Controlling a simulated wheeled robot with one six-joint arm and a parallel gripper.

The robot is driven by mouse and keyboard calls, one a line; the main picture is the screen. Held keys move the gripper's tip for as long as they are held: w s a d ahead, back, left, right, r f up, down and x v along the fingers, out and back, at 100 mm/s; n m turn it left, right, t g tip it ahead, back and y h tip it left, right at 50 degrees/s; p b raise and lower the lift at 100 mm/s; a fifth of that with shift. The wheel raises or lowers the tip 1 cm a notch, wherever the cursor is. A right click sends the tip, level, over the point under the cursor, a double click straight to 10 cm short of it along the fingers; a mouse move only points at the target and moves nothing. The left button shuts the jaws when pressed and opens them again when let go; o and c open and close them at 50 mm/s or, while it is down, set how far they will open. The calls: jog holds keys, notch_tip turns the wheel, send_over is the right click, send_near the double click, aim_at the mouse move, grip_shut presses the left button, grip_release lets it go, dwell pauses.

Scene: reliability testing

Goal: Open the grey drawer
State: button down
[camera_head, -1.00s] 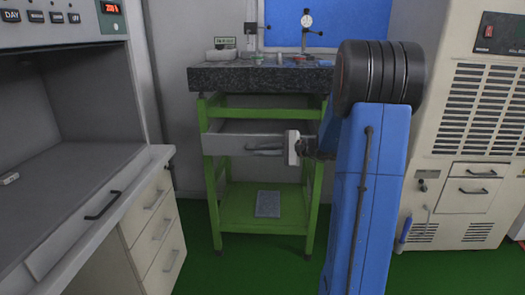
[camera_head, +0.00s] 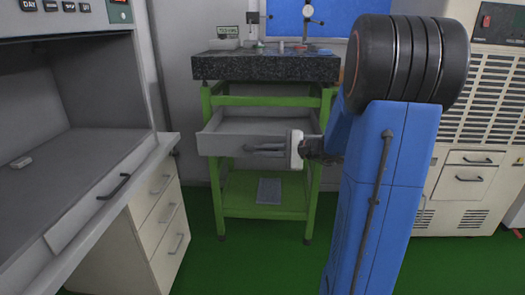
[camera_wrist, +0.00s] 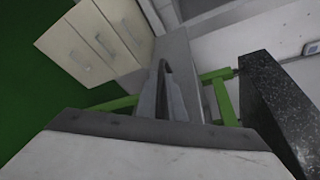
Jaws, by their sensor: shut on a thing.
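The grey drawer (camera_head: 222,146) sits in the green frame under a dark speckled stone slab. It stands pulled partly out, and its inside shows from above. My gripper (camera_head: 268,150) is at the right part of the drawer's front, shut on the drawer's handle. In the wrist view the gripper fingers (camera_wrist: 170,95) reach toward the grey drawer front (camera_wrist: 176,50).
The stone slab (camera_head: 265,68) with gauges on it is above the drawer. A lower green shelf (camera_head: 235,196) holds a grey plate (camera_head: 269,191). A cream drawer cabinet (camera_head: 160,225) stands at the left, a beige machine (camera_head: 463,200) at the right. Green floor (camera_head: 225,265) is clear in front.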

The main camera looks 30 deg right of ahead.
jog(key=c, duration=2.2)
grip_release()
jog(key=shift+o, duration=0.2)
jog(key=v, duration=1.7)
jog(key=shift+s, duration=0.25)
jog(key=shift+d, duration=0.1)
